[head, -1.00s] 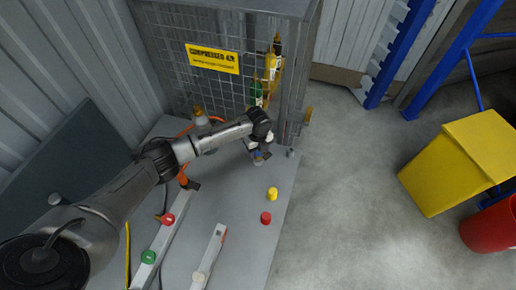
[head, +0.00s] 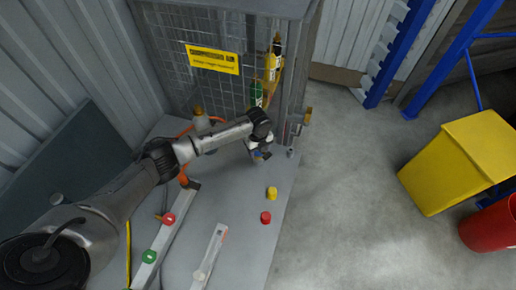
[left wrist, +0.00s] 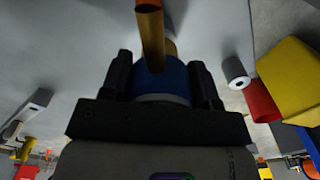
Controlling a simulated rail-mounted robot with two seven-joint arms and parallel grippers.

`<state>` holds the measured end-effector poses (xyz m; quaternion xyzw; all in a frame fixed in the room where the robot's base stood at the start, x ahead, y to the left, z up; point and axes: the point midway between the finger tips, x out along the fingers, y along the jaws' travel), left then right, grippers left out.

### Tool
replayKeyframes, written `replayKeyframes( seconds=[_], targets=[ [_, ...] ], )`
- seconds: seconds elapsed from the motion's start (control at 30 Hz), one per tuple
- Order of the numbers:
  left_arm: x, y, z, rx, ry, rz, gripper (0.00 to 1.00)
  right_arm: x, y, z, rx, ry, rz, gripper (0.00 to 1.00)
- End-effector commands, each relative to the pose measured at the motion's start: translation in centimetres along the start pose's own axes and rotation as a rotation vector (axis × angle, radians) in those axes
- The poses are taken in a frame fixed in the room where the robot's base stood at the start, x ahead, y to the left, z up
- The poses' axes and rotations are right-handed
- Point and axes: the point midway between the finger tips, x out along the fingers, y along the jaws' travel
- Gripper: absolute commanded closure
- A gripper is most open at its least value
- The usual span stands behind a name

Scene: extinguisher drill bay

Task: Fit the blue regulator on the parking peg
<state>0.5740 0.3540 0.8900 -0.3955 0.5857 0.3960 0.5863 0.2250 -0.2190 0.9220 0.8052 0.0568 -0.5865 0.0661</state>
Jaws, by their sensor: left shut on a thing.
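My left gripper (head: 262,154) is over the right part of the grey bench, near its edge. In the left wrist view its two dark fingers (left wrist: 163,85) are shut on the blue regulator (left wrist: 168,78), a round blue body with a paler band. In the head view only a small blue bit of the regulator (head: 258,155) shows. A brass-coloured cylinder (left wrist: 151,35) overlaps it in the wrist view; I cannot tell if it is part of it. A short grey post (head: 291,153), perhaps the parking peg, stands just right of the gripper, apart from it. My right gripper is not in view.
A mesh cage (head: 205,75) with bottles stands behind the bench. A yellow cap (head: 272,193) and a red cap (head: 265,217) sit in front of the gripper. Rails with red and green knobs lie at left. A yellow bin (head: 460,165) stands on the floor at right.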

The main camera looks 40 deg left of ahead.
Motion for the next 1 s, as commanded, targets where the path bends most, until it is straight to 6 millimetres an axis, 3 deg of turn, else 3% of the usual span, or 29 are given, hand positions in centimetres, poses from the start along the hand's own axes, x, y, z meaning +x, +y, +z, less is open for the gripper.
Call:
replayKeyframes(
  seconds=[1.0],
  targets=[
    [1.0,0.0,0.0,0.000,0.000,0.000,0.69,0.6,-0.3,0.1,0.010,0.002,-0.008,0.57]
  ],
)
